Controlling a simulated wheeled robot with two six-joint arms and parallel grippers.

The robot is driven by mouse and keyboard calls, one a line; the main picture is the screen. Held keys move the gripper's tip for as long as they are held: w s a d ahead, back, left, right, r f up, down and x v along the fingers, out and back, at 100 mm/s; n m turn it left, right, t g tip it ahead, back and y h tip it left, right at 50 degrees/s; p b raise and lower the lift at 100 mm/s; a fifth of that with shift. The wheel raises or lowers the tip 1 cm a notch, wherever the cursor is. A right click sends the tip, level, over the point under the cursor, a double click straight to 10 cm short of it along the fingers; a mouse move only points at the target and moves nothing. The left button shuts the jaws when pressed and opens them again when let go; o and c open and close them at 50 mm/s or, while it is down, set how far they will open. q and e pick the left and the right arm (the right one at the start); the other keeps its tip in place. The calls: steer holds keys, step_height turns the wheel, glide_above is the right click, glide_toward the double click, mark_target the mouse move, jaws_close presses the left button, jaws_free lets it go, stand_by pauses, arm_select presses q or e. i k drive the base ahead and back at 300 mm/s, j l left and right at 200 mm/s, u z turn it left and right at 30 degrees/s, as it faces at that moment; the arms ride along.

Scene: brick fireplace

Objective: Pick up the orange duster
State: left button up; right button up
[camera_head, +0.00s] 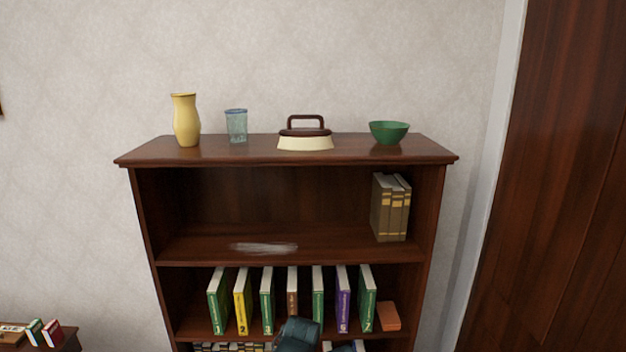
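A small orange block (388,317), the only orange thing in sight and likely the duster, lies on the lower shelf at the right end of the book row. It is close to the shelf's right side wall. A cream block with a dark brown arched handle (306,139) stands on top of the bookcase. Neither of my gripper's fingers can be made out. A dark rounded shape at the bottom middle looks like part of my arm and covers some of the lower books.
A dark wooden bookcase (290,152) carries a yellow vase (186,120), a blue glass (236,126) and a green bowl (389,131). Its upper shelf has a whitish smear (263,247), brown books (390,208) and free room. Numbered books (243,301) stand below. A wooden door is at right.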

mark_target(389, 319)
steer(key=i+l+z, duration=0.1)
steer(key=i+z, duration=0.8)
steer(key=z, duration=0.15)
